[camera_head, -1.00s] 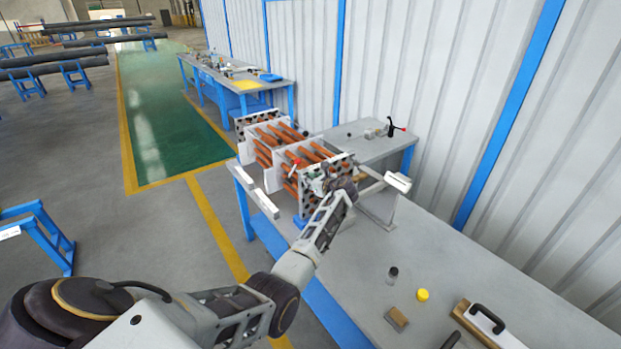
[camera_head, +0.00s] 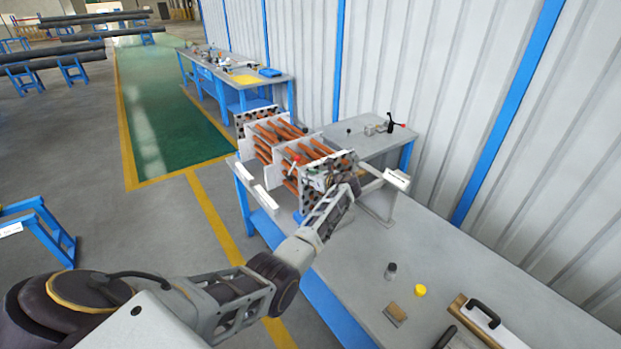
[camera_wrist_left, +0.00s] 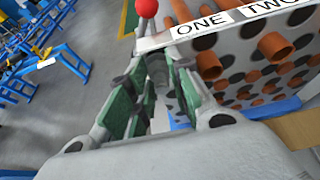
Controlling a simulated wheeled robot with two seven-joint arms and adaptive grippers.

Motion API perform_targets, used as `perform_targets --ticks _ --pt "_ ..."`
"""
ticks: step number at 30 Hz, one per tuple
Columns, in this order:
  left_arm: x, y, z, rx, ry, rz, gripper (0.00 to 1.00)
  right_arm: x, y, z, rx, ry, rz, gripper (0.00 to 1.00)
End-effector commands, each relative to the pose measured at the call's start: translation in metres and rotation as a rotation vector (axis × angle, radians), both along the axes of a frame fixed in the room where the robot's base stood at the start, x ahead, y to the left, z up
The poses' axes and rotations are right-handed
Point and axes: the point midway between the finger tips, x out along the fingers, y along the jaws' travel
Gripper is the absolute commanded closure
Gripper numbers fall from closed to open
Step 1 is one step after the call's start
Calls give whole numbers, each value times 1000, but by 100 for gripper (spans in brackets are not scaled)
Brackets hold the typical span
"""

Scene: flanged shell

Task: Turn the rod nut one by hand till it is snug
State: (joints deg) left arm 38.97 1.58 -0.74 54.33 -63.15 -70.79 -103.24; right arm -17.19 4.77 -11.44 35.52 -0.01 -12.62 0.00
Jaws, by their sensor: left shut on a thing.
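A bundle of copper-coloured tubes with perforated plates (camera_head: 314,171) stands on the bench. In the left wrist view its near plate (camera_wrist_left: 240,62) carries a strip with the labels ONE (camera_wrist_left: 195,42) and TWO. My left gripper (camera_head: 326,182) is at this plate's near face. In the left wrist view its green-padded fingers (camera_wrist_left: 157,82) are closed around a small grey round part, the rod nut one (camera_wrist_left: 160,72), beside the ONE label. The fingers hide most of the nut, and its thread is not visible. My right gripper is out of view.
A red ball knob (camera_wrist_left: 147,8) sits close above the fingers. A white-topped bracket (camera_head: 397,180) stands right of the plate.

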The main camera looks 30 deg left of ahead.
Motion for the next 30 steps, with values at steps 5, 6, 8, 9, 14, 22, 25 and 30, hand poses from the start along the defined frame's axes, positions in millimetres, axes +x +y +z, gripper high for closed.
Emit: perform_targets --ticks 5,6,8,9,14,22,25,30 --pt "-1 -2 -4 -4 5 0 78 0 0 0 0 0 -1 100" --pt "-1 -2 -4 -5 5 -1 72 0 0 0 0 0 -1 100" --pt "-1 -2 -3 -4 4 -1 65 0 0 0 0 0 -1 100" --pt "-1 -2 -3 -3 3 -1 60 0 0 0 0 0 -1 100" --pt "0 -1 -2 -2 2 0 57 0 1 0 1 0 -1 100" --pt "-1 -2 0 -1 0 -1 57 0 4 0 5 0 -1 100" --pt "-1 -5 1 -1 -1 -1 57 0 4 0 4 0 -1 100" --pt "-5 -14 5 -1 -1 -1 57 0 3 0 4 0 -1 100"
